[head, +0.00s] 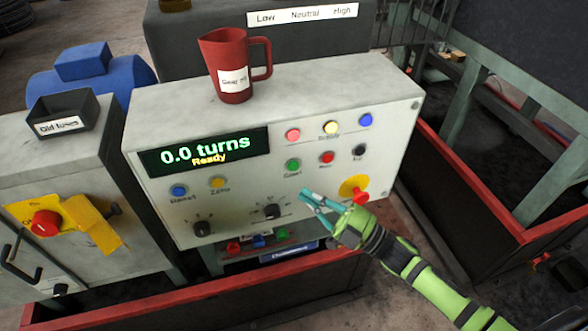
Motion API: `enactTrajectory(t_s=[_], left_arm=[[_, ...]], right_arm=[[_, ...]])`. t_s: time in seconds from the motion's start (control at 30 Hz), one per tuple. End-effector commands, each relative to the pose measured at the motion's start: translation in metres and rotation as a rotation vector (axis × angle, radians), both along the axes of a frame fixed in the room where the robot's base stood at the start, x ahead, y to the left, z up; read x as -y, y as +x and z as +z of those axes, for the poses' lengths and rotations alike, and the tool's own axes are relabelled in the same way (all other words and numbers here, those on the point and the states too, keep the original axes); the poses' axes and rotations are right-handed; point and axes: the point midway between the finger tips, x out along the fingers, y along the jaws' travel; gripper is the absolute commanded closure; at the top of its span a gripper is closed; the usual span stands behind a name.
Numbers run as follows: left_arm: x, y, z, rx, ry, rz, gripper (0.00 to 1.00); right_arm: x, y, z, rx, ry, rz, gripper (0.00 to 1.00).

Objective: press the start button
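The green start button (292,165) sits on the sloped front of the pale control panel (330,100), left of a red button and below a pink-red lamp. My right gripper (302,195) reaches in from the lower right. Its teal fingertips are in front of the panel, a little below and right of the green button and right of a black knob, and do not cover the button. My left gripper is not in view.
A display (205,152) reads "0.0 turns" and "Ready". A red emergency button (361,197) on a yellow disc sits beside my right gripper. A red jug (232,70) stands on the panel top. Blue and yellow buttons and knobs are at the left.

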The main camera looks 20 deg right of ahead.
Motion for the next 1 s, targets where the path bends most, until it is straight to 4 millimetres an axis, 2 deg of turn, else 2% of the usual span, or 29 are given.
enactTrajectory(t_s=[0.03,0.2,0.4,1.0], left_arm=[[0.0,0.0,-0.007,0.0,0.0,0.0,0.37],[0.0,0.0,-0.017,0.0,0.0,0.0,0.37],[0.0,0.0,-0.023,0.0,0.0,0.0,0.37],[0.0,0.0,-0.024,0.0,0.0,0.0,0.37]], right_arm=[[0.0,0.009,-0.003,0.004,-0.002,0.0,1.0],[-0.001,0.031,-0.002,0.003,-0.002,0.0,1.0],[-0.002,0.048,-0.002,0.001,-0.001,-0.001,1.0],[-0.002,0.053,0.0,-0.001,-0.001,0.0,1.0]])
